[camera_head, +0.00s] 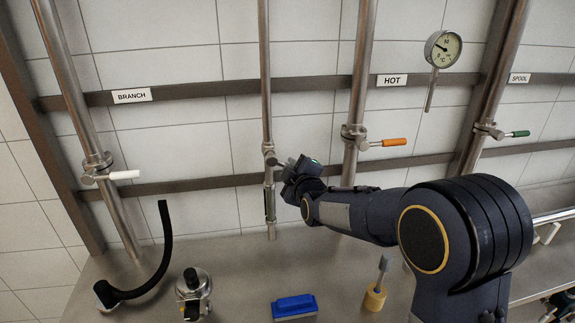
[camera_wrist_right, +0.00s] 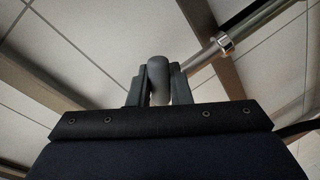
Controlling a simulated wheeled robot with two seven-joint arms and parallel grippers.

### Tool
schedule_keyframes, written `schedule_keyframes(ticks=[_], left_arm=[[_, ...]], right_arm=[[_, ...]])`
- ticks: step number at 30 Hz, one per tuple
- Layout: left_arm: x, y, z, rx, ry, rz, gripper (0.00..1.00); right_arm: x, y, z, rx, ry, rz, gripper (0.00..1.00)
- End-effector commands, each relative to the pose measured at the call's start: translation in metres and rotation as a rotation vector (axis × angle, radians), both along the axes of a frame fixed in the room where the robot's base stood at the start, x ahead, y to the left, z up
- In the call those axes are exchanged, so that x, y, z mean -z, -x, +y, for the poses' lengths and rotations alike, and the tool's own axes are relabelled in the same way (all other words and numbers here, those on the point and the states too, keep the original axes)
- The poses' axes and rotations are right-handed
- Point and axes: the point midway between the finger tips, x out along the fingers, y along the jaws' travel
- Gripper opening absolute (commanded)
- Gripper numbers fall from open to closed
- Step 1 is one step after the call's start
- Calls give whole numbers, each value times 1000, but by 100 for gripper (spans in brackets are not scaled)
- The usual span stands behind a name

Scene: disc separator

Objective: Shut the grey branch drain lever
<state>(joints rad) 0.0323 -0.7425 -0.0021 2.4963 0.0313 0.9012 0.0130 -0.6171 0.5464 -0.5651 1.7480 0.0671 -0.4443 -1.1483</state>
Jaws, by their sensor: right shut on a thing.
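The grey branch drain lever (camera_wrist_right: 157,72) shows in the right wrist view as a rounded grey end between the two dark fingers. My right gripper (camera_wrist_right: 158,88) is shut on it. In the head view, my right gripper (camera_head: 284,165) is at the valve (camera_head: 269,155) on the thin vertical drain pipe (camera_head: 265,90), just right of the pipe. The gripper hides most of the lever there, so its exact angle is hard to tell. My left gripper is in neither view.
The BRANCH pipe's white-handled valve (camera_head: 123,175) is at left. An orange handle (camera_head: 395,142) and a green handle (camera_head: 518,134) are at right. The steel bench holds a black hose (camera_head: 160,265), a steel fitting (camera_head: 193,285), a blue brush (camera_head: 294,306) and a yellow-based brush (camera_head: 375,298).

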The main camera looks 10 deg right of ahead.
Motion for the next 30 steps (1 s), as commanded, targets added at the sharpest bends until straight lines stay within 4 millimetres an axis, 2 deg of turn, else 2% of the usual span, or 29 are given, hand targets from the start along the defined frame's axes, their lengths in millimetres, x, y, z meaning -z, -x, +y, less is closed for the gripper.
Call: schedule_keyframes(ticks=[1, 3, 12, 21, 30], left_arm=[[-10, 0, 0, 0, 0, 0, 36], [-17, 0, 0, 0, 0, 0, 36], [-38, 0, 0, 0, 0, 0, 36], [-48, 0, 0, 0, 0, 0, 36], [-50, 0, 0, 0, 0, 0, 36]], right_arm=[[-8, 0, 0, -2, 49, 0, 0], [-11, 0, -2, -2, 114, 1, 0], [-23, 0, -6, -1, 357, 0, 0], [-30, 0, -7, 0, 504, 2, 0], [-31, 0, -8, 0, 551, 1, 0]])
